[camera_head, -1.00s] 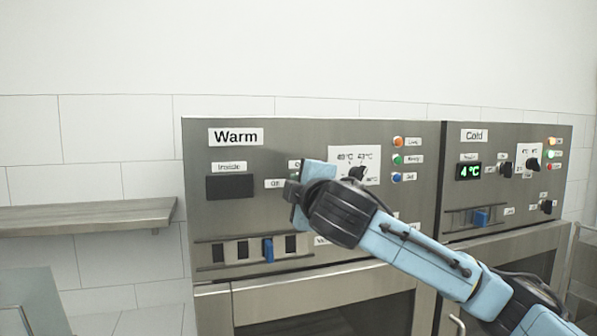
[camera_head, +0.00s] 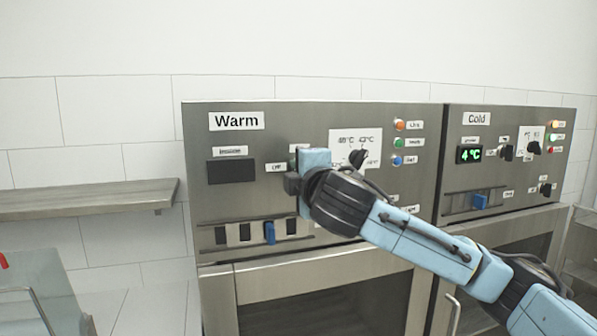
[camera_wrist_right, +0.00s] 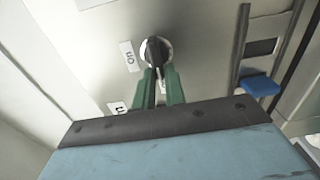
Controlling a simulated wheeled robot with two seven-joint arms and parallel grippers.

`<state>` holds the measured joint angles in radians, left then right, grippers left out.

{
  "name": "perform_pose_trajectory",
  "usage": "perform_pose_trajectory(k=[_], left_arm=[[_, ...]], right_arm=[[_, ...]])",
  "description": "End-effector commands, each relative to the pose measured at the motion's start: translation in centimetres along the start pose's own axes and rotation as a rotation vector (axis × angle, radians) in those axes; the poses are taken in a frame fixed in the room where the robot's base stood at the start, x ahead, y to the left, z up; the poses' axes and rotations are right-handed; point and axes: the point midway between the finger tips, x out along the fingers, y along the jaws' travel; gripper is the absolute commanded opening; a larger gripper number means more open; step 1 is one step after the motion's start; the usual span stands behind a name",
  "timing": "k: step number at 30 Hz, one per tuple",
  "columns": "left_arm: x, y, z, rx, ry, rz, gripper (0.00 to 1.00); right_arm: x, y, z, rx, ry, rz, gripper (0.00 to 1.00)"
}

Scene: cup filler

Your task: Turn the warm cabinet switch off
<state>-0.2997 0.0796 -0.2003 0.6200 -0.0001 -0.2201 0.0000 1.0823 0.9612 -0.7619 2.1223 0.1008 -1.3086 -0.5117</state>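The warm cabinet (camera_head: 318,262) has a steel front panel with a Warm label and a dark display (camera_head: 232,171). My right gripper (camera_head: 293,184) is at this panel, right of the Off label (camera_head: 276,168), and hides the switch in the head view. In the right wrist view the switch is a round black knob (camera_wrist_right: 155,48) with a white line pointing down the picture. The On label (camera_wrist_right: 127,56) is left of it. The green fingertips of my right gripper (camera_wrist_right: 159,75) close around the knob's lower part with a narrow gap. My left gripper is out of view.
A slider with a blue handle (camera_head: 269,232) lies below the gripper. A temperature dial (camera_head: 358,157) and coloured lights (camera_head: 398,142) are to its right. The cold cabinet (camera_head: 500,178) stands at right with a lit display. A shelf (camera_head: 85,198) is at left.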

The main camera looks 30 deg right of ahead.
Motion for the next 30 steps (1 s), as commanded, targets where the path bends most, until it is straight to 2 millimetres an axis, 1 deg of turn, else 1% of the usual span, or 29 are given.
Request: perform_pose_trajectory(k=[1, 4, 5, 13, 17, 20, 23, 30], left_arm=[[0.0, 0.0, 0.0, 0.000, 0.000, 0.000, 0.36], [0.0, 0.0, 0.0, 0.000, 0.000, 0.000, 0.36], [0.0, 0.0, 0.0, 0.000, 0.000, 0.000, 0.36], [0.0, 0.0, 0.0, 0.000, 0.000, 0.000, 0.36], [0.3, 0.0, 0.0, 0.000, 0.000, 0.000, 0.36], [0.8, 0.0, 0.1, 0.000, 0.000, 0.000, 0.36], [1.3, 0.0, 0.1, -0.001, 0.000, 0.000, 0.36], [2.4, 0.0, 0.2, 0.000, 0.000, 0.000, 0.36]], right_arm=[[0.0, -0.1, 0.0, -0.001, 0.001, -0.002, 0.19], [0.0, -0.1, 0.0, 0.000, 0.000, -0.001, 0.32], [0.0, -0.1, 0.0, 0.000, 0.000, -0.001, 0.33], [-0.1, 0.0, 0.0, 0.002, 0.000, -0.001, 0.33], [-0.9, -0.1, 0.0, 0.002, 0.000, 0.000, 0.33], [-2.4, -0.1, 0.0, 0.001, 0.002, 0.002, 0.33], [-4.6, -0.2, -0.1, 0.001, 0.003, 0.002, 0.33], [-10.4, -0.1, -0.1, 0.001, 0.004, 0.003, 0.33]])
